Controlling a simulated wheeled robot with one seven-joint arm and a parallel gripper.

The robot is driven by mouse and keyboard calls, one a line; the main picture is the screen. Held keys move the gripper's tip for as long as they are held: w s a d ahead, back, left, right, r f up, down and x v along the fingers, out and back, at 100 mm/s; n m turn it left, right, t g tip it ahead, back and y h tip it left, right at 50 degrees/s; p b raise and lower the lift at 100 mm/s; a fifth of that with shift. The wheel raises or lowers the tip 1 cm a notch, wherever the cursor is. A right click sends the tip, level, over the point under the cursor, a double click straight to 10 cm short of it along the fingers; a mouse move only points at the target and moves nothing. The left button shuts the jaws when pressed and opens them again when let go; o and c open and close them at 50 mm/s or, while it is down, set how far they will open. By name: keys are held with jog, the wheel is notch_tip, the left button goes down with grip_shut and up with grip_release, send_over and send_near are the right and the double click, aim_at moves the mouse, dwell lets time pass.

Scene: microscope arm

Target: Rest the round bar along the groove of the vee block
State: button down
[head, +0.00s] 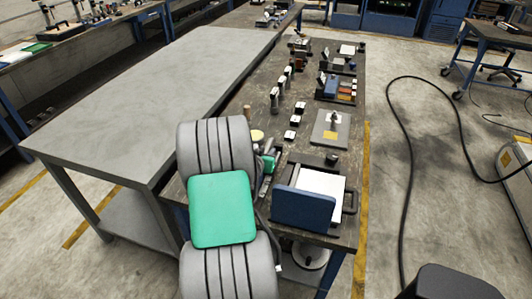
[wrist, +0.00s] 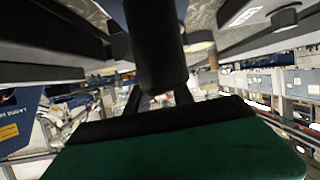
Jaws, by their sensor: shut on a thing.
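My gripper (head: 268,164) is mostly hidden behind my grey arm with its green pad, over the near left edge of the narrow dark bench. In the wrist view a dark round bar (wrist: 155,45) stands large in the middle, running up out of the picture. My gripper (wrist: 160,102) is shut on it; its fingers show only in part behind the bar and the green casing. The bar cannot be made out in the head view. I cannot pick out the vee block for certain; small pale-topped blocks (head: 295,119) lie on the bench right of my gripper.
Several small tools and boxes fill the far bench. A large grey table (head: 140,90) at left is bare. A black cable (head: 408,170) lies on the floor at right.

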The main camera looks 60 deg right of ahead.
jog(key=shift+d+f+b, duration=0.1)
jog(key=shift+f+b, duration=0.35)
jog(key=shift+f, duration=0.05)
jog(key=c, duration=1.4)
grip_release()
jog(key=o, duration=0.4)
jog(key=shift+f, duration=0.25)
jog(key=v, duration=0.8)
jog(key=shift+b, duration=0.4)
